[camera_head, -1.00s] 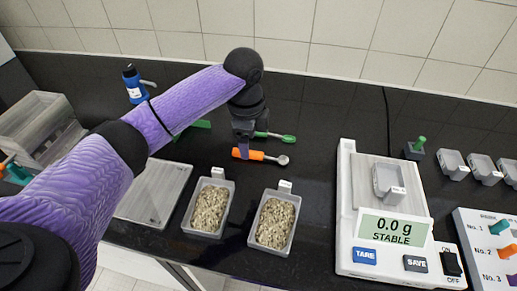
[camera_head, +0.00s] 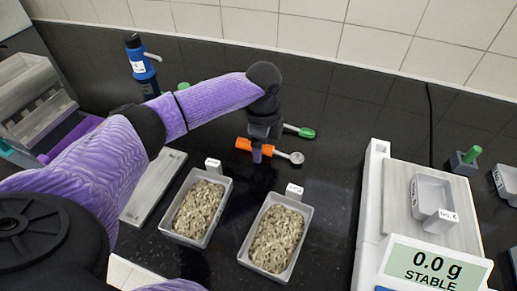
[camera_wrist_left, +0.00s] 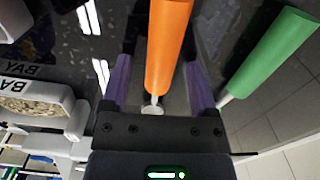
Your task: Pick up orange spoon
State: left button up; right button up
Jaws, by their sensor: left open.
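The orange spoon (camera_head: 243,144) lies on the dark bench behind the two filled trays, its grey bowl (camera_head: 297,158) pointing right. My left gripper (camera_head: 257,153) points down at the spoon and partly covers its handle. In the left wrist view the orange handle (camera_wrist_left: 168,45) runs between the two purple fingers of the open gripper (camera_wrist_left: 160,75), with a gap on both sides. Whether the fingertips reach the bench cannot be told. My right gripper is not in view.
A green spoon (camera_head: 305,132) lies just behind the orange one; its green handle (camera_wrist_left: 270,55) shows close by. Two trays of grain (camera_head: 197,209) (camera_head: 273,239) stand in front. A scale (camera_head: 372,200) is at right, a blue bottle (camera_head: 139,60) at back left.

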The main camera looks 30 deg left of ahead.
pick_arm(q)
jog(key=shift+r, duration=0.1)
grip_shut()
